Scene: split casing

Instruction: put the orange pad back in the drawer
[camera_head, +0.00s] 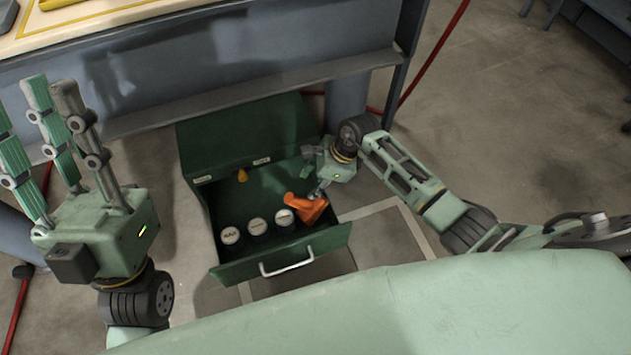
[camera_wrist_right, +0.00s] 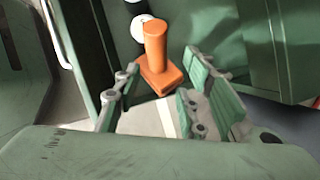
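The orange pad (camera_head: 306,209), a block with an upright handle, shows at the right front corner of the open green drawer (camera_head: 240,270). I cannot tell whether it rests on the drawer floor or on its edge. In the right wrist view the pad (camera_wrist_right: 156,62) stands just beyond and between the fingertips. My right gripper (camera_head: 318,188) is above the right side of the drawer, close to the pad; its fingers (camera_wrist_right: 158,88) are spread, with no visible grip on it. My left gripper (camera_head: 38,95) is raised at the left, fingers spread and empty, away from the drawer.
Several white-topped round containers (camera_head: 257,227) stand in a row in the drawer, left of the pad. A small yellow item (camera_head: 242,175) lies farther back. The green cabinet (camera_head: 245,130) stands behind, below a workbench (camera_head: 120,20). A red cable (camera_head: 432,50) runs on the right.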

